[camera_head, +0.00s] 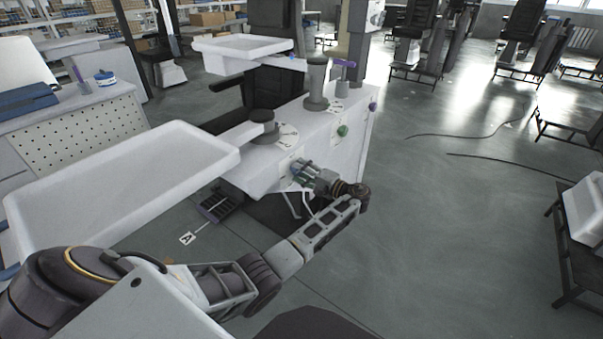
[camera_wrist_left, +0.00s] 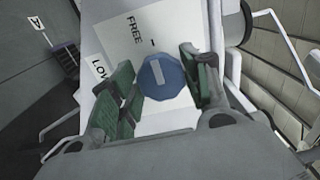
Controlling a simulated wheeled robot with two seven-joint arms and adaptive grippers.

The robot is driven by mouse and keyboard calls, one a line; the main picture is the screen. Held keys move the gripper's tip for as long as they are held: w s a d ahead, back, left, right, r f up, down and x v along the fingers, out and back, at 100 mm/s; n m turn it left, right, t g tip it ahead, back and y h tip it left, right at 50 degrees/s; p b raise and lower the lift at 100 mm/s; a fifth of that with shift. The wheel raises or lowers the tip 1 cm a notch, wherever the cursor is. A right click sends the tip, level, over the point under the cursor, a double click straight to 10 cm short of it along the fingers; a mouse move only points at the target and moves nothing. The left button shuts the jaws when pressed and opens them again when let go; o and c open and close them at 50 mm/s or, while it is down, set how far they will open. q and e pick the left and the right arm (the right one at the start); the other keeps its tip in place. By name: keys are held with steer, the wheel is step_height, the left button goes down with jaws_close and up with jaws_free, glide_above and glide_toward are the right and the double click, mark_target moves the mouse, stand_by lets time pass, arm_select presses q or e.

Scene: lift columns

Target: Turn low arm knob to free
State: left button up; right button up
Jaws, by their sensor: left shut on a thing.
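The low arm knob (camera_wrist_left: 161,78) is blue with a pale bar across its face. In the left wrist view it sits on a pale plate. The bar runs up and slightly left, roughly in line with a short tick near the word FREE. The word LOW shows partly at left, cut off by a finger. My left gripper (camera_head: 303,174) is at the front face of the white lift column box (camera_head: 357,155). The gripper hides the knob in the head view. My right gripper is not in view.
A white tray (camera_head: 95,190) on an arm extends left above my left forearm. Another tray (camera_head: 243,45) stands behind. A green knob (camera_head: 343,131) and a purple-handled post (camera_head: 343,72) are on the box.

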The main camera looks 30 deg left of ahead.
arm_select(q)
steer(key=shift+s+f, duration=0.1)
steer(key=o, duration=1)
steer(key=shift+d, duration=0.1)
steer(key=d, duration=1.1)
steer(key=shift+s+d, duration=0.4)
steer(key=shift+s, duration=0.05)
steer(key=shift+w, duration=0.1)
